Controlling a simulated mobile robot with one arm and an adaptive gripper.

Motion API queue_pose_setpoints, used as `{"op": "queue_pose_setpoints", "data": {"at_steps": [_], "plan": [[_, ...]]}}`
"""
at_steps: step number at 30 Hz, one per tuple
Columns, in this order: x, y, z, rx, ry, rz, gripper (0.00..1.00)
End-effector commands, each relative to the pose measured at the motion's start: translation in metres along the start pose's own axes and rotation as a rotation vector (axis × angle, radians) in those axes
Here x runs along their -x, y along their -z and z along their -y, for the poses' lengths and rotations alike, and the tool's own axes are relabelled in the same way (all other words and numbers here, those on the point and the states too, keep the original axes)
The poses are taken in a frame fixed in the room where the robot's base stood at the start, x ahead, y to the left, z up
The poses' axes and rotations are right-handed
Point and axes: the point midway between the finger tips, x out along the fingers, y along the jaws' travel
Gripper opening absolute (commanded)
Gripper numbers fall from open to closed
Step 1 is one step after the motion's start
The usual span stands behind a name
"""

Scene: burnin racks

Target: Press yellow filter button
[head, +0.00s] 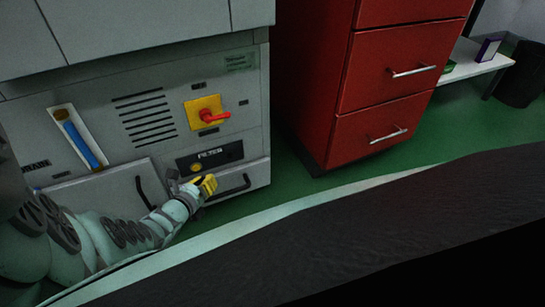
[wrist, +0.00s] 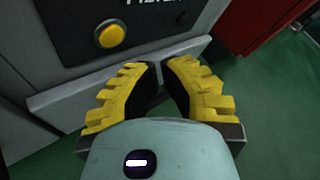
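The yellow filter button (wrist: 109,34) is a round yellow disc on a dark panel marked FILTER (head: 210,157), low on the grey cabinet. In the head view the small yellow button (head: 197,167) shows just above my gripper (head: 205,185). In the wrist view my gripper (wrist: 164,75) has yellow ridged fingers that lean in toward each other, with a narrow dark gap between their tips. It holds nothing that I can see. The fingertips are below and right of the button in that view, apart from it.
A red rotary switch on a yellow plate (head: 206,112) sits above the panel. A drawer with a dark handle (head: 232,187) is below it. A red drawer cabinet (head: 385,85) stands to the right. Green floor (head: 440,130) lies open in front.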

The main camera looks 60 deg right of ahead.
Motion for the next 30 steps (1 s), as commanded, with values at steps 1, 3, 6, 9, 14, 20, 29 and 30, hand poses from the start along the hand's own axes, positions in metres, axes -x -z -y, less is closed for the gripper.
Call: {"op": "queue_pose_setpoints", "data": {"at_steps": [1, 3, 6, 9, 14, 20, 29, 30], "plan": [[0.005, 0.001, 0.004, 0.004, -0.003, 0.000, 0.00], [0.010, 0.004, 0.006, 0.003, -0.002, 0.000, 0.00], [0.016, 0.009, 0.011, 0.004, -0.002, 0.001, 0.00], [0.019, 0.013, 0.014, 0.003, -0.001, 0.002, 0.00], [0.019, 0.013, 0.014, 0.000, 0.000, 0.002, 0.00], [0.019, 0.013, 0.014, 0.000, 0.000, 0.002, 0.00], [0.019, 0.013, 0.014, 0.000, 0.000, 0.001, 0.00], [0.019, 0.013, 0.014, 0.000, 0.001, 0.001, 0.00]]}}
